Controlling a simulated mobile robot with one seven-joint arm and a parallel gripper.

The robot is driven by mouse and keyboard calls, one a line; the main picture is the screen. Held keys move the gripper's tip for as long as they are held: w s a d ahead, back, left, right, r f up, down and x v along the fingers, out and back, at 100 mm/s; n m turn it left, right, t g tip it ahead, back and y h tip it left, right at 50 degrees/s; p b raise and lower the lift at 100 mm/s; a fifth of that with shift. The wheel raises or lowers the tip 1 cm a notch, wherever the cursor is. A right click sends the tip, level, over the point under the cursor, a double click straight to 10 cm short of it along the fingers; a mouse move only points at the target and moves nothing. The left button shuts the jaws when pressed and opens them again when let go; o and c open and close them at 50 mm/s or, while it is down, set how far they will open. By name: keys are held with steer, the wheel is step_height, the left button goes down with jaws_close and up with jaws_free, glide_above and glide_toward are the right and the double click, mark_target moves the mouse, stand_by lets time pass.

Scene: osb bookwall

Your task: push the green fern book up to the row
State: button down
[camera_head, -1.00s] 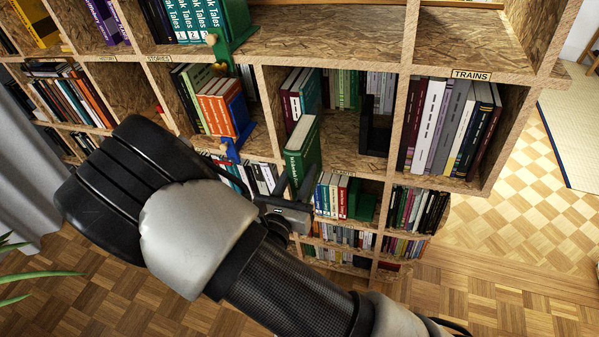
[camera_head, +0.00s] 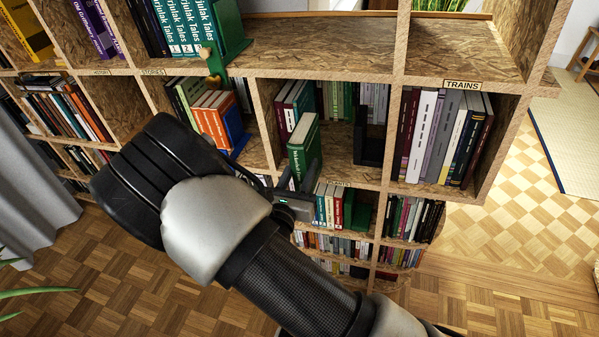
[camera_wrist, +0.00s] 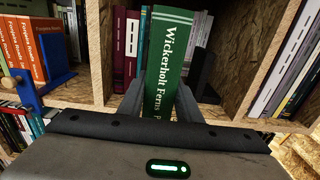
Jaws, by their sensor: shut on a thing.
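The green fern book (camera_head: 304,150) stands upright, spine toward me, at the front of a middle compartment in the head view. In the wrist view its spine reads "Wickerholt Ferns" on the green fern book (camera_wrist: 166,62). My gripper (camera_wrist: 160,100) is shut on it, one finger on each side near the spine's lower part. In the head view my gripper (camera_head: 299,182) is partly hidden by my arm. The row (camera_head: 285,108) of dark red, white and teal books stands behind and to the left in the same compartment. Whether the green book touches it I cannot tell.
A black bookend (camera_head: 369,138) stands at the compartment's right. Upright dividers (camera_head: 266,125) flank the opening. The trains books (camera_head: 441,140) are to the right. Bare shelf lies between the green book and black bookend.

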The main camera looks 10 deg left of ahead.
steer(key=shift+w+d+r+b, duration=0.1)
steer(key=shift+w+d+b, duration=0.1)
steer(key=shift+w, duration=2.05)
steer(key=shift+w+d+b, duration=0.1)
steer(key=shift+w+d, duration=0.05)
steer(key=shift+w, duration=2.05)
steer(key=shift+f, duration=0.2)
steer(key=c, duration=1.2)
jaws_free()
steer(key=shift+s+f, duration=0.15)
steer(key=s+a+p, duration=0.1)
steer(key=s, duration=1.6)
steer(key=shift+a+p, duration=0.15)
steer(key=shift+p, duration=0.2)
